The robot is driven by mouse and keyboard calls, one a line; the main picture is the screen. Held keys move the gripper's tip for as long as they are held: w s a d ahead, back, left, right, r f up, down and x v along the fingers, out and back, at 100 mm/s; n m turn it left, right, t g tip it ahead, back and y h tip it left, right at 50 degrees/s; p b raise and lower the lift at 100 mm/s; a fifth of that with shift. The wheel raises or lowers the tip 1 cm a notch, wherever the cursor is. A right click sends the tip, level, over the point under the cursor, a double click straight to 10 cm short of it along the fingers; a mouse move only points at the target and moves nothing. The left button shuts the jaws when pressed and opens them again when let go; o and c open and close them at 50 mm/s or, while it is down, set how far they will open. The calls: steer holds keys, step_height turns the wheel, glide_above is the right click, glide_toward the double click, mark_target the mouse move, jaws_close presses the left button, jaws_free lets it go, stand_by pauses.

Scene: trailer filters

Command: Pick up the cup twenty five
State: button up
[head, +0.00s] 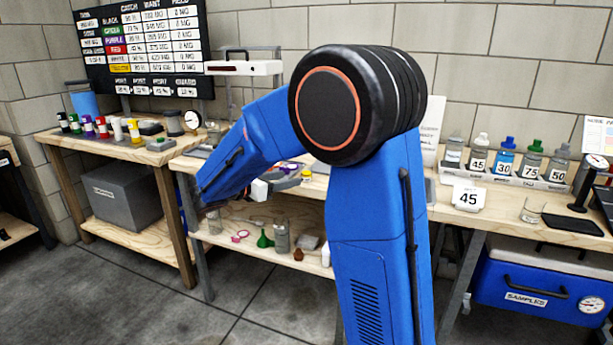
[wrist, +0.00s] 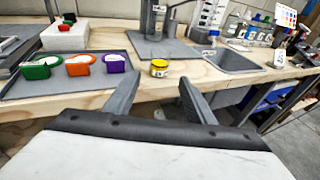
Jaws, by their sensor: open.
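A small yellow cup (wrist: 159,69) stands upright near the front edge of the wooden bench in the wrist view. It has a dark label or mark that I cannot read. My gripper (wrist: 160,84) is open and empty, with its two grey fingers pointing towards the bench. The yellow cup shows in the gap between the fingertips, beyond them and apart from them. No readable 25 shows on any cup.
The dark tray (wrist: 70,87) lies left of the fingers. A grey stand (wrist: 155,45) and a sunken basin (wrist: 232,62) are behind and right. A lower shelf holds small items.

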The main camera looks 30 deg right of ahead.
mark_target(303, 175)
steer(key=x, duration=1)
steer(key=shift+w+d, duration=0.15)
steer(key=shift+w, duration=0.05)
steer(key=c, duration=1.2)
